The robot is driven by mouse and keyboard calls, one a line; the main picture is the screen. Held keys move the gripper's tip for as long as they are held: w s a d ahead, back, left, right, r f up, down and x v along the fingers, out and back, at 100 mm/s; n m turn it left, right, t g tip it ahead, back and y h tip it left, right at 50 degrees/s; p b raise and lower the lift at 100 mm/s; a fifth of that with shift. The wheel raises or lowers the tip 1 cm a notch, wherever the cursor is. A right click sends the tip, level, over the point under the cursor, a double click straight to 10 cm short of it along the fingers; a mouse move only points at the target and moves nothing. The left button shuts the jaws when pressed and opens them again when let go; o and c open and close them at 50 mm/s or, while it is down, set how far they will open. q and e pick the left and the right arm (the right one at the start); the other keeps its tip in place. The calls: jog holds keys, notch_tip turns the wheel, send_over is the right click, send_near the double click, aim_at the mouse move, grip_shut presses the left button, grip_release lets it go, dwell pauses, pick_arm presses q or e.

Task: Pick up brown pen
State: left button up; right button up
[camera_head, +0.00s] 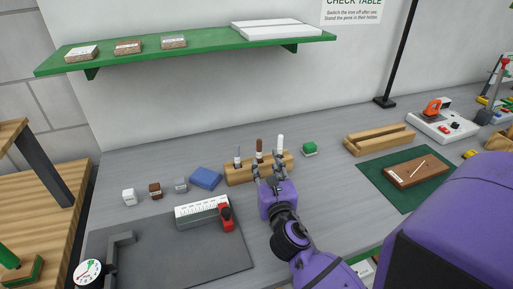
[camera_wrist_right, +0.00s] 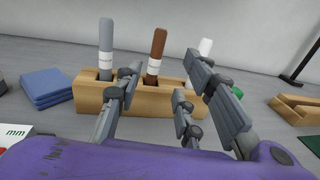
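The brown pen (camera_head: 259,145) stands upright in the middle of a wooden holder (camera_head: 238,177), with a white label around its body. It also shows in the right wrist view (camera_wrist_right: 157,46), between a grey pen (camera_wrist_right: 106,38) on the left and a white pen (camera_wrist_right: 205,46) on the right. My right gripper (camera_head: 267,163) is open and empty at the near side of the holder. In the right wrist view its fingertips (camera_wrist_right: 164,68) appear on either side of the brown pen, with no visible contact. My left gripper is not in view.
A blue stack (camera_head: 206,178) lies left of the holder, and a green block (camera_head: 310,149) sits to its right. A ruled block with a red part (camera_head: 226,216) lies nearer on a dark mat. A green shelf (camera_head: 190,50) hangs above.

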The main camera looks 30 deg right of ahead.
aim_at(260, 151)
jog(key=shift+w+d+r, duration=0.2)
jog(key=shift+w+r, duration=0.1)
jog(key=shift+w, duration=0.35)
jog(key=x, duration=0.3)
jog(key=p+x, duration=0.1)
jog(key=shift+w+a+r, duration=0.15)
jog(key=shift+w+r, duration=0.05)
jog(key=shift+w, duration=0.2)
jog(key=shift+w+f, duration=0.15)
jog(key=shift+w, duration=0.35)
grip_shut()
